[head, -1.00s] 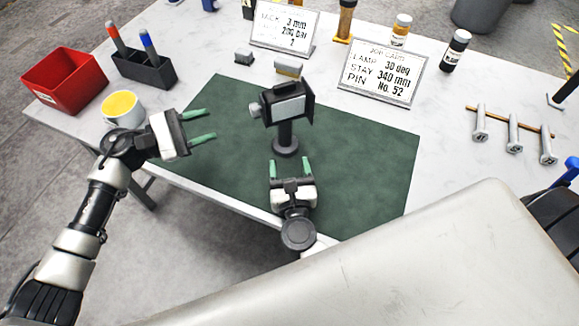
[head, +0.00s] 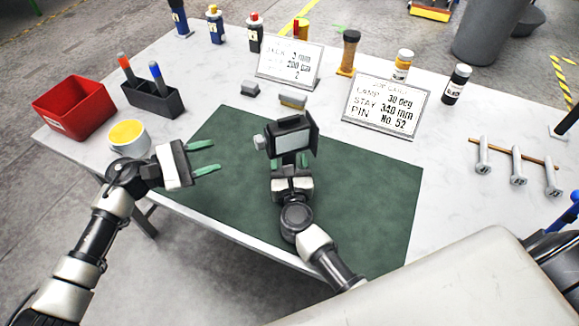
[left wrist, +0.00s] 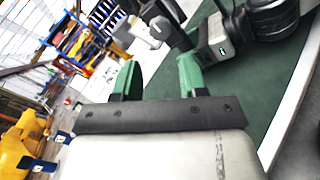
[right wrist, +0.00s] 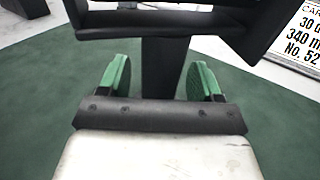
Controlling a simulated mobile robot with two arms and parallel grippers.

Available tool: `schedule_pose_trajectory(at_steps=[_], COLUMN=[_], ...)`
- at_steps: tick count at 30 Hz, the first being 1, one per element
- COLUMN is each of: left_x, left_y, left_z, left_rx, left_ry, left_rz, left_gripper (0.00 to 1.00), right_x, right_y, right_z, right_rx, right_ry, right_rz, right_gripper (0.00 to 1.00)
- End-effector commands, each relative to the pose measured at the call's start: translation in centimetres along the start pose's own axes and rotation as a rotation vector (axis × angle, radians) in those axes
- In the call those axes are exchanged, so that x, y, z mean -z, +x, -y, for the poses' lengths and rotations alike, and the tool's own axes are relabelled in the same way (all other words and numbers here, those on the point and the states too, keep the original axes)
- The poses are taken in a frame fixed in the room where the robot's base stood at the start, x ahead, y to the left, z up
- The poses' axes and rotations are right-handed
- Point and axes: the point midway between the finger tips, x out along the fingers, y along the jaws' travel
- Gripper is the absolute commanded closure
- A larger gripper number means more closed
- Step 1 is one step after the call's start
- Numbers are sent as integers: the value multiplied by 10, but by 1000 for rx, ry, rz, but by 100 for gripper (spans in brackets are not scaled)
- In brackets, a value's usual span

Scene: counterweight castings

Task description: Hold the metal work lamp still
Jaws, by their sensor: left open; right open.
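The metal work lamp (head: 290,138) stands upright on the green mat (head: 385,190), its dark head with a pale panel above a black post. My right gripper (head: 290,163) is at the lamp, just below its head. In the right wrist view the open green fingers (right wrist: 158,78) stand on either side of the dark post (right wrist: 164,68), with a gap on each side. The lamp's base is hidden behind my right gripper. My left gripper (head: 208,157) is open and empty, left of the lamp over the mat's left edge.
A yellow-topped cup (head: 128,137), a red bin (head: 74,108) and a black pen holder (head: 153,98) stand at the left. Two sign cards (head: 382,106) (head: 290,63) stand behind the lamp. Bolts on a wooden strip (head: 517,165) lie at the right. The mat's right part is clear.

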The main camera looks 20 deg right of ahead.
Motion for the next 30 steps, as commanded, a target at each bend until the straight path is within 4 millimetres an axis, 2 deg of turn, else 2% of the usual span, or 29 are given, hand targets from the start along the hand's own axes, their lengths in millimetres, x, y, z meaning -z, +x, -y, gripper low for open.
schedule_pose_trajectory(at_steps=[3,16,18,21,30], left_x=[0,0,0,0,-8], left_y=[0,0,0,-1,-19], left_z=[0,0,0,1,8], left_rx=[0,0,0,-3,-59], left_ry=[0,0,0,-18,-281], left_rz=[0,0,0,-2,-29], left_gripper=[57,57,56,41,40], right_x=[0,0,0,0,0], right_y=[0,0,0,0,0], right_z=[0,0,0,0,0], right_rx=[0,0,0,0,0], right_ry=[0,0,-1,0,-1], right_rz=[0,1,1,1,1], right_gripper=[35,100,100,100,100])
